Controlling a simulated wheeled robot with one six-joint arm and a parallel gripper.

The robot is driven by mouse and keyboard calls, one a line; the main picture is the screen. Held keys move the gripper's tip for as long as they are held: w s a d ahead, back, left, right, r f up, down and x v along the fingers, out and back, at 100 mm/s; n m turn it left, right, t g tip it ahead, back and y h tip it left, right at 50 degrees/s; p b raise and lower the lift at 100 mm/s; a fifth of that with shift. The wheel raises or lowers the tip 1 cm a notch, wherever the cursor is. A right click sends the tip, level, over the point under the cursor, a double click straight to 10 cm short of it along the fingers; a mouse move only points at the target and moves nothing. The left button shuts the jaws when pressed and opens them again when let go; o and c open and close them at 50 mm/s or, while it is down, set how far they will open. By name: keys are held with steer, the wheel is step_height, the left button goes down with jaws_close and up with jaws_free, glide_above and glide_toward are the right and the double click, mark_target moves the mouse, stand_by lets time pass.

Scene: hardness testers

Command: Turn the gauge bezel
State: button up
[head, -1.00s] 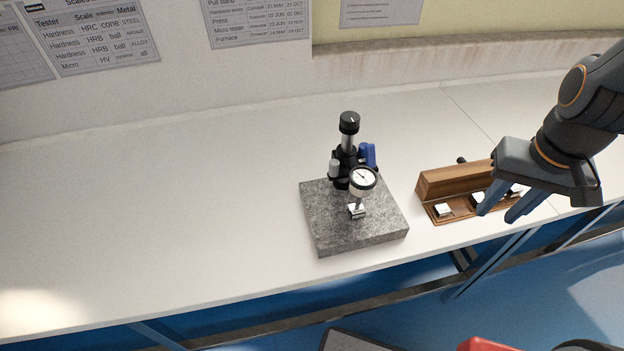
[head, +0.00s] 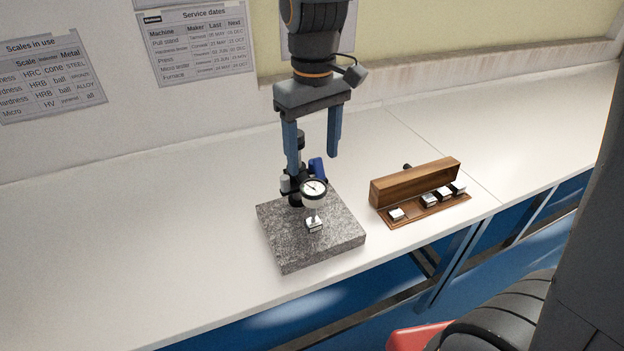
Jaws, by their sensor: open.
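The dial gauge (head: 314,188) has a round white face with a dark bezel ring. It is mounted on a black stand whose foot is on a speckled granite base (head: 300,255). A small metal block (head: 313,224) sits on the granite under the gauge. My gripper (head: 314,164) is open and empty, fingers pointing down, in the picture just above the gauge. Its left finger overlaps the stand's column, which is partly hidden. I cannot tell whether any finger touches the stand or gauge; none is seen closed on the bezel.
An open wooden case (head: 415,185) with several small metal blocks stands right of the granite base. A blue part (head: 317,168) sits on the stand behind the gauge. The white bench (head: 130,240) is clear on the left. Printed sheets (head: 196,45) hang on the wall.

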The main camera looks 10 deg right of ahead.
mark_target(314, 187)
step_height(314, 187, down, 7)
steer(key=shift+r+p, duration=0.1)
steer(key=shift+p, duration=0.35)
steer(key=c, duration=1.1)
